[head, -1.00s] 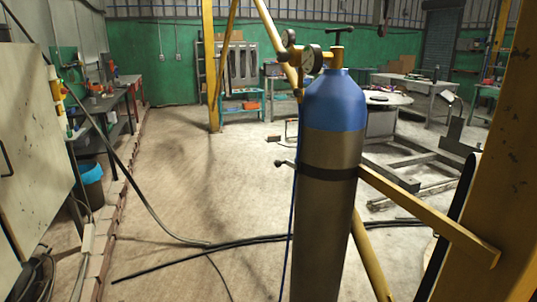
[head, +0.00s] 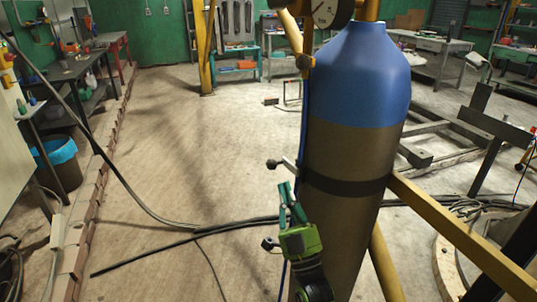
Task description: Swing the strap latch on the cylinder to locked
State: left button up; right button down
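The cylinder (head: 345,220) stands upright, brown-grey with a blue shoulder, right of centre in the head view. A dark strap (head: 345,188) runs around its body. The strap latch (head: 287,163) is a short pale lever with a black knob, sticking out left from the strap's left end. My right gripper (head: 288,190), green and black, is in front of the cylinder's left side, with its fingers pointing up, just below the latch. It appears apart from the latch. The gap between its fingertips is unclear. My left gripper is not in view.
A yellow beam (head: 450,235) runs from the cylinder towards the lower right. A pressure gauge (head: 332,8) sits at the top. Another dark knob (head: 269,244) shows left of my gripper; its attachment is hidden. Black cables (head: 190,235) lie on the floor. Open floor extends left of the cylinder.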

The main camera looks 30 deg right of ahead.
notch_tip(320, 180, up, 8)
jog(key=p, duration=0.4)
send_over(274, 163)
jog(key=s, duration=0.1)
jog(key=shift+s+a+f, duration=0.1)
jog(key=shift+a+f, duration=0.1)
jog(key=shift+f, duration=1)
jog(key=shift+a+f, duration=0.2)
jog(key=shift+f, duration=0.95)
